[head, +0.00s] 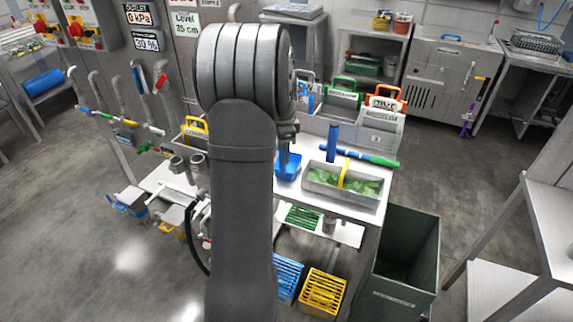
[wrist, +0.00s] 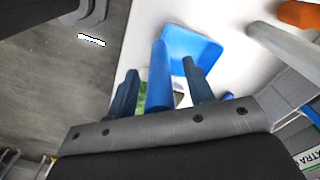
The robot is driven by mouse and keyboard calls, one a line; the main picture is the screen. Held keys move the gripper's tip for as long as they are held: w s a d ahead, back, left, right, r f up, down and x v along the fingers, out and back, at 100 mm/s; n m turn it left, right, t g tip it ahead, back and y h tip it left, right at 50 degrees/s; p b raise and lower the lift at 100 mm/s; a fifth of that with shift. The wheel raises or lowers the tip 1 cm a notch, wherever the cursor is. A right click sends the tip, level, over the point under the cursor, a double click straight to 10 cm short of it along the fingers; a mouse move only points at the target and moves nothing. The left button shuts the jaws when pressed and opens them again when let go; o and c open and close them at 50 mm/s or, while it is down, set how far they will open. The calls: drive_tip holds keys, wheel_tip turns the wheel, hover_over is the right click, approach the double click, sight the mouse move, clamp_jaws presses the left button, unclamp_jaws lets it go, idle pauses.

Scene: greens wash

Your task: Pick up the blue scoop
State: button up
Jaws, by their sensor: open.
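The blue scoop (head: 288,167) lies on the white worktop, left of the grey tray of greens, partly hidden by my arm in the head view. In the wrist view its wide blue pan (wrist: 192,47) is beyond the fingertips, and its round blue handle (wrist: 160,75) points back toward my gripper. My gripper (wrist: 160,68) is open, with one dark finger on each side of the handle. Gaps show between the handle and both fingers. In the head view the gripper is mostly hidden behind my arm, and its fingertips cannot be made out.
The grey tray (head: 366,197) of greens has a yellow handle across it. An upright blue cylinder (head: 332,143) and a green-and-blue bar (head: 366,156) are beside it. Caddies with green (head: 344,80) and orange handles stand behind. A dark bin (head: 415,245) stands at the right.

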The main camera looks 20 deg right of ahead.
clamp_jaws()
drive_tip(key=r, duration=1)
drive_tip(key=shift+s+d, duration=0.15)
drive_tip(key=shift+d, duration=0.2)
drive_tip(key=s+d+r+m, duration=0.3)
drive_tip(key=s+d+m, duration=0.3)
drive_tip(key=d+m, duration=0.2)
drive_tip(key=s+d+r+m, duration=0.3)
drive_tip(key=s+d+m, duration=0.2)
drive_tip(key=d+m, duration=0.3)
drive_tip(key=shift+s+r+m, duration=0.2)
drive_tip(key=shift+s+m, duration=0.2)
drive_tip(key=shift+m, duration=0.7)
drive_tip(key=shift+d, duration=0.1)
